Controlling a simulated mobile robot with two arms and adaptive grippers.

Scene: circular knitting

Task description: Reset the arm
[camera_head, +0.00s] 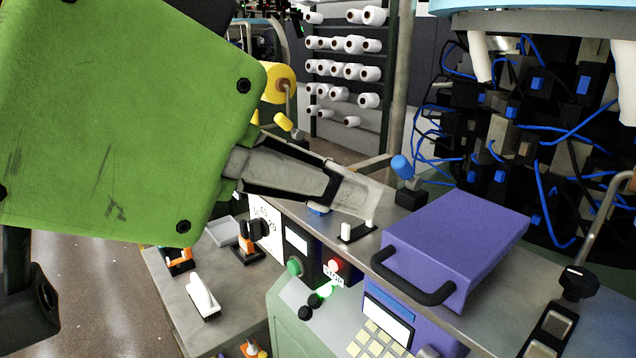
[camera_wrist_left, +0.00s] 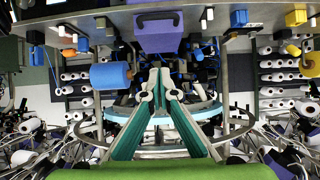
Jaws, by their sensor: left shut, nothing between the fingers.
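My left arm comes in from the left of the head view behind a large green block. Its left gripper (camera_head: 372,203) is shut and empty, pointing right, and appears in front of or above the machine's metal ledge. In the left wrist view, the fingers of the left gripper (camera_wrist_left: 157,90) reach up from the green edge with nothing held. I cannot tell whether the fingertips touch the ledge. My right gripper is not in view.
A purple box (camera_head: 455,245) with a black handle is right of the gripper. Below are a control panel with a red button (camera_head: 335,265) and a green button (camera_head: 294,266). A side table (camera_head: 188,300) holds small items. A rack (camera_head: 385,75) of white spools stands behind.

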